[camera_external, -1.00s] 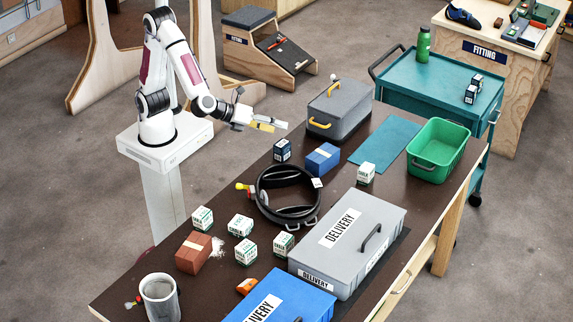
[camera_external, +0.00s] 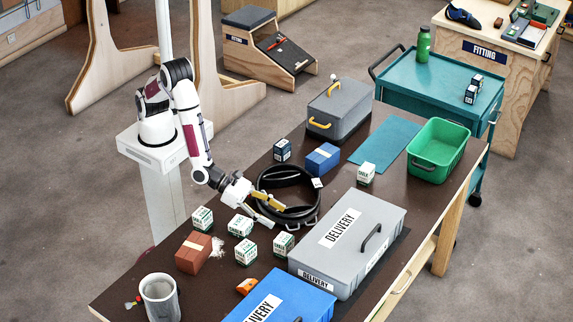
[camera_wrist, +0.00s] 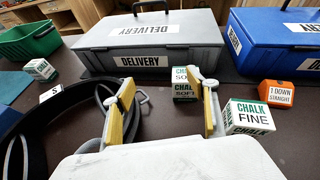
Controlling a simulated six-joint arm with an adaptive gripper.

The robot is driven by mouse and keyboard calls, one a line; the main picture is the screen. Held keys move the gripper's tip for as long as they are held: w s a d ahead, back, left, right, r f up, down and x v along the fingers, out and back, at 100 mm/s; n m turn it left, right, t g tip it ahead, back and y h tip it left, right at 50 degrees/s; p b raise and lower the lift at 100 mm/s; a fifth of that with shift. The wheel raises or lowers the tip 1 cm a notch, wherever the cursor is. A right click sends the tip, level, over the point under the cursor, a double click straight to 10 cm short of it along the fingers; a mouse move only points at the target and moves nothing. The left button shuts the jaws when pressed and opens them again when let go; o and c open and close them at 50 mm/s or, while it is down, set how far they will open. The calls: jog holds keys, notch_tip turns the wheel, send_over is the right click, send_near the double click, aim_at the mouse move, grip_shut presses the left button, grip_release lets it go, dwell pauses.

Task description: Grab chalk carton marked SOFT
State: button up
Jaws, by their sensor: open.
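A white and green chalk carton marked SOFT (camera_wrist: 183,91) stands on the table in front of the grey delivery box in the wrist view. The right finger partly covers its right side. It appears to be the carton (camera_external: 283,245) by the box's near corner in the external view. My gripper (camera_external: 275,216) is open and empty above the table, beside the black coiled loop and short of the carton. In the wrist view, my gripper's (camera_wrist: 163,85) spread fingers have the carton beyond them, nearer the right finger.
A carton marked FINE (camera_wrist: 248,119) stands close on the right. More cartons (camera_external: 240,226) stand to the left. The black loop (camera_external: 288,176) lies beside the fingers. The grey delivery box (camera_external: 350,250), blue box (camera_external: 285,300) and orange block (camera_wrist: 277,93) stand near.

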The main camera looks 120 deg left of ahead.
aim_at(284, 246)
jog(key=d+f+m, duration=0.1)
jog(key=d+f, duration=0.1)
jog(key=d+f+m+h, duration=0.1)
jog(key=d+f, duration=0.1)
jog(key=shift+d+f+h, duration=0.1)
jog(key=shift+d+h, duration=0.05)
jog(key=shift+h, duration=0.15)
jog(key=shift+w, duration=0.1)
jog(key=shift+x, duration=1.2)
jog(key=shift+w, duration=0.1)
jog(key=shift+x, duration=2.5)
jog(key=c, duration=1.2)
